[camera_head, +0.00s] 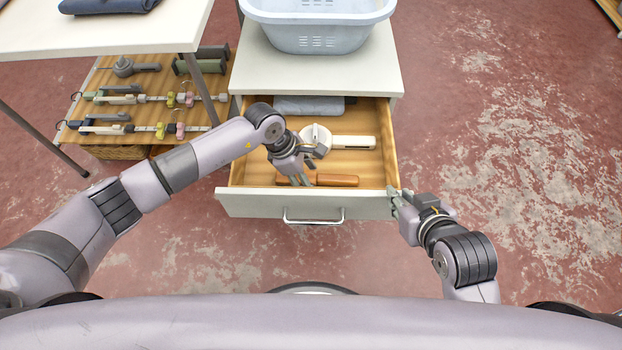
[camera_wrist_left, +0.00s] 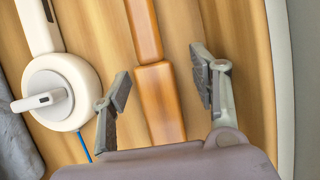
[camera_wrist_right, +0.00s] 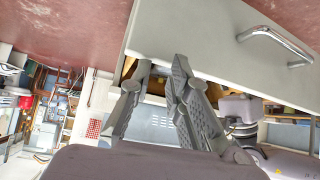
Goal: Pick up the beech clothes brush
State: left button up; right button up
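The beech clothes brush (camera_head: 335,180) is a long orange-brown wooden piece lying in the open drawer, close behind its front panel. In the left wrist view the brush (camera_wrist_left: 160,95) runs between the two fingers, with a gap on each side. My left gripper (camera_head: 307,168) is open above it in the drawer and covers part of its left end in the head view. My right gripper (camera_head: 393,195) is at the right end of the drawer front. In the right wrist view its fingers (camera_wrist_right: 160,72) are a little apart, close to the panel's corner, with nothing clearly held.
The drawer (camera_head: 265,204) also holds a white round-headed tool with a handle (camera_head: 353,142) and a grey folded cloth (camera_head: 310,106) at the back. A blue basket (camera_head: 318,38) stands on the cabinet. A table (camera_head: 130,34) and a shelf (camera_head: 145,82) with tools are at left.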

pick_arm(q)
jog(key=c, duration=1.1)
jog(key=shift+r, duration=0.1)
jog(key=shift+c, duration=0.2)
pick_arm(e)
jog(key=shift+s, duration=0.1)
